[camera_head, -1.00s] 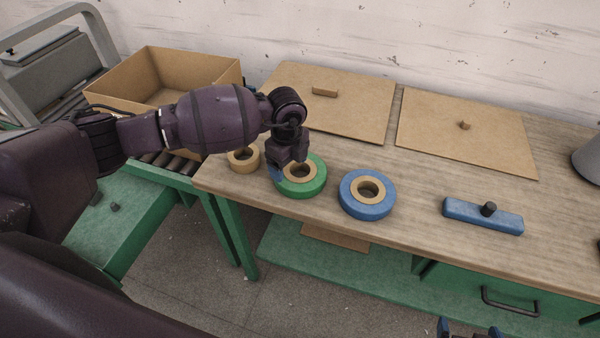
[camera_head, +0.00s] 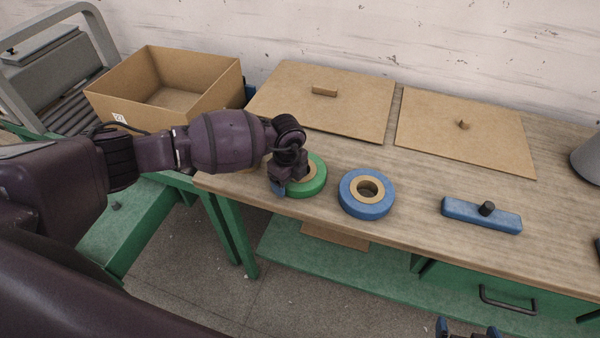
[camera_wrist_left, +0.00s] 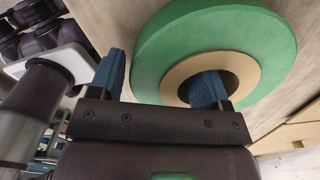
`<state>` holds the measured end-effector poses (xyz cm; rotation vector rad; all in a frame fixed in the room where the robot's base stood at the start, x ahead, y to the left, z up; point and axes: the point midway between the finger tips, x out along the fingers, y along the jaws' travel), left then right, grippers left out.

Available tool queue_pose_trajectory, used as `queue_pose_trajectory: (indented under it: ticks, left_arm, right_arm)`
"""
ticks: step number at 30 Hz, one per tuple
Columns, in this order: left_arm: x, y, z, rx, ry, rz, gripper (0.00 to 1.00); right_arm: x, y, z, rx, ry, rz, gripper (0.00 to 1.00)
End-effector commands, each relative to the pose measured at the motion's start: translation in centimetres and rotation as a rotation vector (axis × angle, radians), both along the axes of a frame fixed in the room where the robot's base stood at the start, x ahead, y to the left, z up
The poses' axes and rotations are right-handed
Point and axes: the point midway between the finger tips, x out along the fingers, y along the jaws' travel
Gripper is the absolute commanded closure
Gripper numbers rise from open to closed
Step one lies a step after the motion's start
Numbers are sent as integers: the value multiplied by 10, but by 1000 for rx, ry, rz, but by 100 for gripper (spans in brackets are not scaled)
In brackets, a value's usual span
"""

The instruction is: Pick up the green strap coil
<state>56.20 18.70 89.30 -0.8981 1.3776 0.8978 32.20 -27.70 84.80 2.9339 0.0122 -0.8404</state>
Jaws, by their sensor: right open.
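The green strap coil (camera_head: 318,182) lies flat on the wooden table, partly covered by my left gripper (camera_head: 286,184). The coil also shows in the left wrist view (camera_wrist_left: 165,38), with its tan core and dark hole. My left gripper (camera_wrist_left: 158,84) is open there. One blue finger is outside the coil's rim with a gap; the other is over or in the core's hole, its depth unclear. The coil's green and tan band lies between the fingers. My right gripper (camera_head: 470,331) is open and empty at the bottom edge of the head view.
A blue coil (camera_head: 350,201) lies close right of the green one. A blue bar with a black knob (camera_head: 465,212) is farther right. Two cardboard panels (camera_head: 340,106) lie behind. An open cardboard box (camera_head: 205,110) is at left. The table's front edge is close to the coils.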

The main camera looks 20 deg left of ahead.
Motion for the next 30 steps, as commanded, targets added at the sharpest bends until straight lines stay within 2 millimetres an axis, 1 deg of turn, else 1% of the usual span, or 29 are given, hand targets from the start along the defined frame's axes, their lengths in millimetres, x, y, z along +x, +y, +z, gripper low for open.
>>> queue_pose_trajectory:
  ticks: [1,9,11,12,19,23,26,29,30]
  left_arm:
    - [0,0,0,0,0,0,37]
    - [0,0,0,0,0,0,79]
    - [0,0,0,0,0,0,88]
    - [1,0,1,-1,-2,0,90]
    - [1,0,3,-1,-2,0,90]
    - [1,0,11,0,-3,0,90]
    - [2,-1,25,-2,-5,-1,90]
    - [2,0,45,-2,-6,-1,90]
    - [2,0,55,-2,-6,-1,90]
  right_arm:
    - [0,0,0,0,0,0,0]
    - [0,0,0,0,-1,0,0]
    - [1,0,0,0,-1,0,0]
    - [1,0,0,0,-1,0,0]
    - [2,0,1,0,-3,2,0]
    - [2,0,1,0,-3,2,0]
    - [2,0,0,0,-3,2,0]
    - [2,0,0,0,-4,2,0]
    - [2,0,-1,0,-4,2,0]
